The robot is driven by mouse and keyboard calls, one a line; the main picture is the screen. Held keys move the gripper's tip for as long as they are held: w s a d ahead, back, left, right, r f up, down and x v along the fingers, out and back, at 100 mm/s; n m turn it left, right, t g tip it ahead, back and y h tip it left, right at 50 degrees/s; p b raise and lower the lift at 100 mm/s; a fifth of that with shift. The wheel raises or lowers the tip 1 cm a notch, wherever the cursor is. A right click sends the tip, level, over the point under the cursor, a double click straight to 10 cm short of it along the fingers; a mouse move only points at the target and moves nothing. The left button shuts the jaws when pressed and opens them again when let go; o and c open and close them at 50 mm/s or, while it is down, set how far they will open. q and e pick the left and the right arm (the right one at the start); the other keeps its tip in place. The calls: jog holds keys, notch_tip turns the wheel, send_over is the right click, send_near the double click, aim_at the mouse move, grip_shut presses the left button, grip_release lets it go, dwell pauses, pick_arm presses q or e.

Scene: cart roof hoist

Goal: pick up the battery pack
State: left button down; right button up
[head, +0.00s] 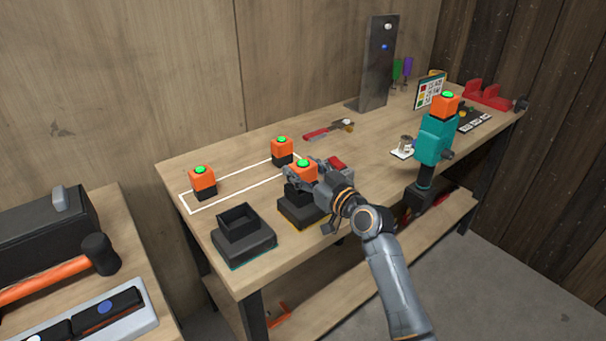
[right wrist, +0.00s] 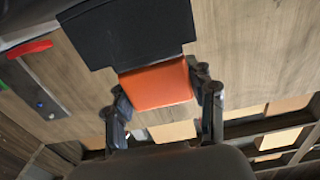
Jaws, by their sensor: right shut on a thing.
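An orange battery pack (head: 303,168) with a green top is between the fingers of my right gripper (head: 304,177). It is over the black charger dock with a yellow edge (head: 297,212); I cannot tell whether it is seated in it. In the right wrist view the orange pack (right wrist: 156,85) is between the two fingers, beside a black block (right wrist: 128,32). Two similar packs, one at the left (head: 203,181) and one further back (head: 281,151), stand in a white outlined area on the bench. My left gripper is not in view.
An empty black dock (head: 243,246) stands left of the gripped pack. A teal drill (head: 433,142) with an orange pack on it stands at the right. A red-handled tool (head: 322,132) lies behind. A side table with a hammer (head: 98,255) is at the left.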

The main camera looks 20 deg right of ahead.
notch_tip(320, 180, up, 3)
jog(key=shift+s+f, duration=0.1)
jog(key=s+d+r, duration=0.3)
jog(key=s+r, duration=0.6)
jog(key=s, duration=0.5)
jog(key=s+a+f+m+h, duration=0.1)
jog(key=s+f, duration=0.1)
jog(key=f, duration=0.4)
jog(key=s+a+f+m+h, duration=0.1)
jog(key=s+a+f, duration=0.1)
jog(key=f, duration=0.4)
jog(key=s+a+f+m+t+h, duration=0.1)
jog(key=s+f+h, duration=0.1)
jog(key=s+f, duration=0.3)
jog(key=s+f+m+h, duration=0.1)
jog(key=s+f+h, duration=0.1)
jog(key=s, duration=0.5)
jog(key=w+d+r+n+y, duration=0.25)
jog(key=w+r, duration=0.55)
jog(key=w, duration=0.4)
jog(key=w+d+r+n+g+y, duration=0.1)
jog(key=w+r+y, duration=0.2)
jog(key=r, duration=0.8)
jog(key=shift+w+d+r+b, duration=0.15)
jog(key=shift+w+r+b, duration=0.15)
jog(key=shift+w, duration=0.45)
jog(key=shift+w+f+y, duration=0.1)
jog(key=shift+f+y, duration=0.05)
jog(key=shift+y, duration=0.1)
